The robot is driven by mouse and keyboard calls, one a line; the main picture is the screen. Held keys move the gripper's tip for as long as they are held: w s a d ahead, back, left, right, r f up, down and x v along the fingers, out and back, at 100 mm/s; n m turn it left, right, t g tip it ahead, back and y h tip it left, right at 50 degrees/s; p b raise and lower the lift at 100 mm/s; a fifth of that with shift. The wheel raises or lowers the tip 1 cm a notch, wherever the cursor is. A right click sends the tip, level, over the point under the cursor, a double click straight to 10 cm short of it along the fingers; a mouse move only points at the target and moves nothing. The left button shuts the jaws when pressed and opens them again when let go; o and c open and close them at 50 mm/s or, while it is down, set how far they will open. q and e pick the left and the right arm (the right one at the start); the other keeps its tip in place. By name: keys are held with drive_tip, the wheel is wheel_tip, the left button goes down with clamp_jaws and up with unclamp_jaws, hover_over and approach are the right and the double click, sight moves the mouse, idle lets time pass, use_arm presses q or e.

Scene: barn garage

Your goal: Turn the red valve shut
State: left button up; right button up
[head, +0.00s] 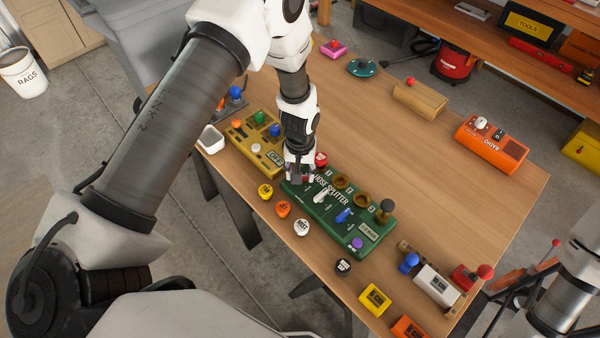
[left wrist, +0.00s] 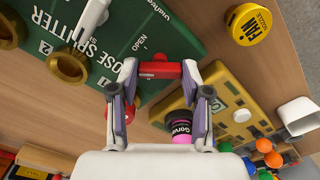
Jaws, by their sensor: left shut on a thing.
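The green hose splitter board (head: 328,226) lies on the wooden table. My left gripper (head: 299,175) is over its left end, pointing down. In the left wrist view the gripper (left wrist: 160,72) is shut on the red valve (left wrist: 158,69), a short bar gripped at its two ends. The word OPEN is printed on the board beside it. In the head view the gripper hides most of the red valve. A white lever (head: 320,196), a blue lever (head: 344,215) and a purple knob (head: 357,243) are on the same board. My right gripper is out of view.
A yellow board (head: 248,141) with coloured knobs stands close left of the splitter. Brass outlets (left wrist: 66,64) and a red round part (head: 321,159) are along its far side. Loose caps, including a yellow one (head: 265,191), lie in front. The table's back middle is mostly clear.

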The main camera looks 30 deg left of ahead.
use_arm(q)
drive_tip(key=n, duration=0.5)
drive_tip(key=shift+f+b, duration=0.1)
drive_tip(key=shift+b, duration=0.25)
drive_tip(key=shift+n, duration=2.5)
drive_tip(key=o, duration=1.2)
drive_tip(key=shift+c, duration=0.2)
wheel_tip(320, 180, up, 12)
drive_tip(key=shift+w, duration=0.1)
